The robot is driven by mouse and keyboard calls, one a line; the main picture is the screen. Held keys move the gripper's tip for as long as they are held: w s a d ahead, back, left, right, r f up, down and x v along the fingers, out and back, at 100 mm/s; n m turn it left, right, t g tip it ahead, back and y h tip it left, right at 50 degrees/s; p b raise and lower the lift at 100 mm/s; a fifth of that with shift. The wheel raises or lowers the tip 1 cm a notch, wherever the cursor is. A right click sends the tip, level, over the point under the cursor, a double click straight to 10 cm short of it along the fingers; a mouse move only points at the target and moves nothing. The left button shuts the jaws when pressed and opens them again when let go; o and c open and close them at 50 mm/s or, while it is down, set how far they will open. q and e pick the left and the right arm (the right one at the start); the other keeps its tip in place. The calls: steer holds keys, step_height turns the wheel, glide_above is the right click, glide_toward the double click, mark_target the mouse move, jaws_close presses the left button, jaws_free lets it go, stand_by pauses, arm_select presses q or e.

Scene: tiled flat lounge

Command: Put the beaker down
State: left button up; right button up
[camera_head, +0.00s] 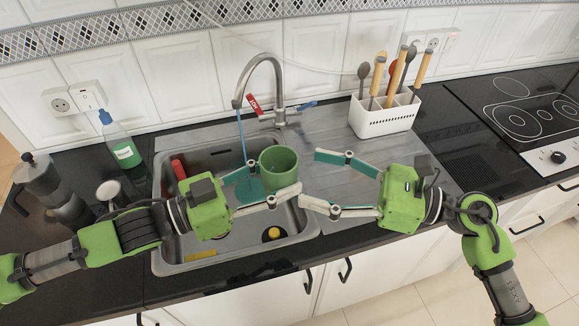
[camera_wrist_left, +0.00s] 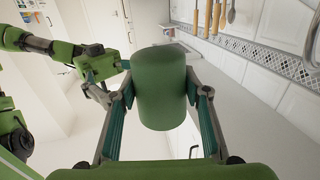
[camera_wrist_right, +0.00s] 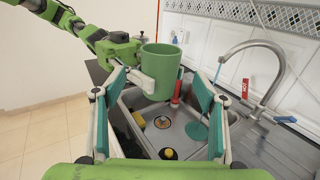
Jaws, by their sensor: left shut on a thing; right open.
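The beaker is a plain green cup (camera_head: 279,164), upright with its open top facing up. My left gripper (camera_head: 270,181) is shut on it, with a finger on each side, and holds it above the sink's right edge. The cup (camera_wrist_left: 160,90) also fills the middle of the left wrist view between the fingers. In the right wrist view the cup (camera_wrist_right: 160,72) is in the air over the sink, gripped from the left. My right gripper (camera_head: 311,180) is open and empty just right of the cup, its fingers pointing toward it. The inside bottom of the cup is hidden.
The sink (camera_head: 295,222) lies below, with a tap (camera_head: 262,62) and a blue stream behind the cup. The steel drainboard (camera_head: 335,135) to the right looks bare. A white utensil holder (camera_head: 382,117) stands behind it. A soap bottle (camera_head: 122,145) and moka pot (camera_head: 48,185) stand left.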

mark_target(278, 168)
steer(key=x, duration=0.8)
steer(key=shift+d, duration=0.1)
steer(key=c, duration=1.2)
arm_select(q)
steer(key=o, duration=1.2)
